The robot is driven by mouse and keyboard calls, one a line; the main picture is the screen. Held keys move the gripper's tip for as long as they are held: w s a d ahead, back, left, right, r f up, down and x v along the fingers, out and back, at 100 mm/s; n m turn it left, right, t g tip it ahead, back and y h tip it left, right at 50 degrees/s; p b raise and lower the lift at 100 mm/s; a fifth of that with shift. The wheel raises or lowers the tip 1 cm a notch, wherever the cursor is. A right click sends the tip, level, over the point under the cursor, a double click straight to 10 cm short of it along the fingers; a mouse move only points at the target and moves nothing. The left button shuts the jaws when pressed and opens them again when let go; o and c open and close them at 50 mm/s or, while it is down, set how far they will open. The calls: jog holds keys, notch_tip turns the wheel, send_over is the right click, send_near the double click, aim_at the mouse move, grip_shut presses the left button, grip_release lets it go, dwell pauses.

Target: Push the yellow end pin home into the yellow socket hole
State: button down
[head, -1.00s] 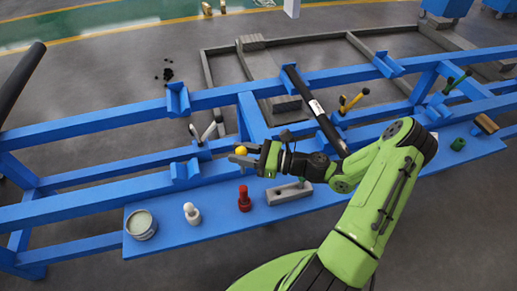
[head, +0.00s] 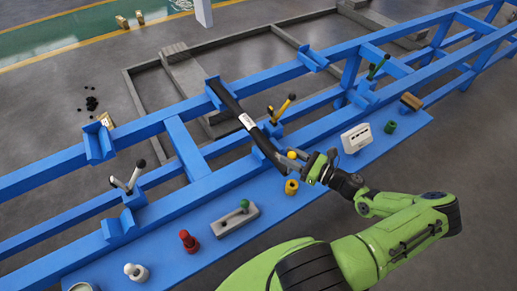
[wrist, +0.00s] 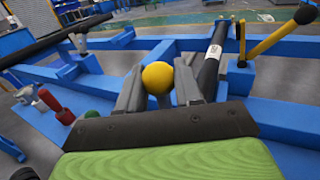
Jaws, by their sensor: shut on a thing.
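The yellow end pin shows as a round yellow head (head: 292,154) at the tip of my gripper (head: 303,161). In the wrist view the yellow head (wrist: 157,78) sits between the two dark fingers of my gripper (wrist: 158,95), which are shut on the pin. Its shank is hidden. A short yellow socket (head: 291,187) with a dark opening stands on the blue shelf, just below the pin in the head view. The pin is apart from it. The socket is not visible in the wrist view.
A black tube (head: 240,115) with a white label lies across the blue frame beside my gripper. A yellow-handled clamp (head: 284,107) stands behind.

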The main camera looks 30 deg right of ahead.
jog(key=shift+s+d+f+m+h, duration=0.15)
jog(key=shift+s+d+f+h, duration=0.1)
jog(key=shift+d, duration=0.2)
jog(key=shift+s+d+f+m+h, duration=0.15)
jog(key=shift+s+d+f, duration=0.05)
jog(key=shift+d, duration=0.25)
jog(key=shift+f+b, duration=2.05)
jog(key=shift+f, duration=0.85)
jog(key=shift+f+b, duration=1)
jog(key=shift+f, duration=0.5)
notch_tip(320, 180, up, 2)
jog(key=shift+r+p, duration=0.1)
jog(key=shift+p, duration=0.85)
jog(key=shift+f+b, duration=0.8)
jog(key=shift+f, duration=0.25)
